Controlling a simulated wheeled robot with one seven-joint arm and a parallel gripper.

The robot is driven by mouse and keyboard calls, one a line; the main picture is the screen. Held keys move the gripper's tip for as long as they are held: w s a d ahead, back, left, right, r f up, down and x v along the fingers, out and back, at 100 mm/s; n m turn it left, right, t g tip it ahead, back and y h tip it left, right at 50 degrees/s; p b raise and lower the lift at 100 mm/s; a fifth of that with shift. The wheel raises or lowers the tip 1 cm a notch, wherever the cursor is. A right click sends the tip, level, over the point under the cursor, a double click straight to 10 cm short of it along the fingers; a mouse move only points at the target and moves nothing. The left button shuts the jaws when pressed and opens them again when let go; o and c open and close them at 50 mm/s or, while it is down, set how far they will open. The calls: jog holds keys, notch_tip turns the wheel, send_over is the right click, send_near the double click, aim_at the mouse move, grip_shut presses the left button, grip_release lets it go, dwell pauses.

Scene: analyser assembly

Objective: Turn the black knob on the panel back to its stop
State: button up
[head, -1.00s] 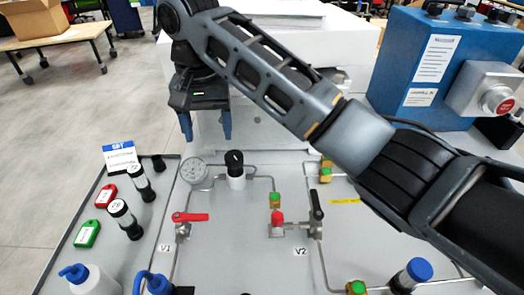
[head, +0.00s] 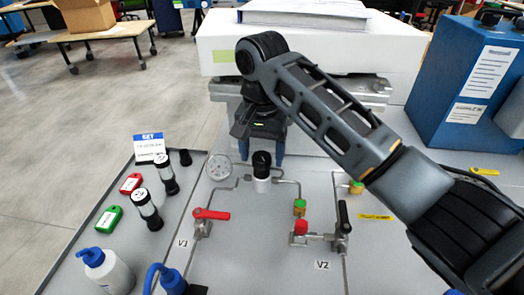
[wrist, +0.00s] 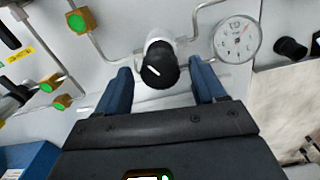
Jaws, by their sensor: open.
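The black knob (head: 261,160) sits on top of a white cylindrical body on the panel (head: 240,235), between the gauge and a green-and-brass fitting. In the wrist view the black knob (wrist: 160,66) carries a white pointer line and lies between the tips of my gripper's two blue fingers. My gripper (wrist: 163,78) is open, with a visible gap between each finger and the knob. In the head view my gripper (head: 262,150) is behind the knob, pointing down, and the knob partly hides the space between its fingers.
A round gauge (head: 219,167) stands just left of the knob. A red-handled valve (head: 210,214) and a black-handled valve (head: 343,222) are nearer the front. A white machine (head: 320,45) stands behind.

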jog(key=shift+c, duration=0.3)
jog(key=c, duration=1)
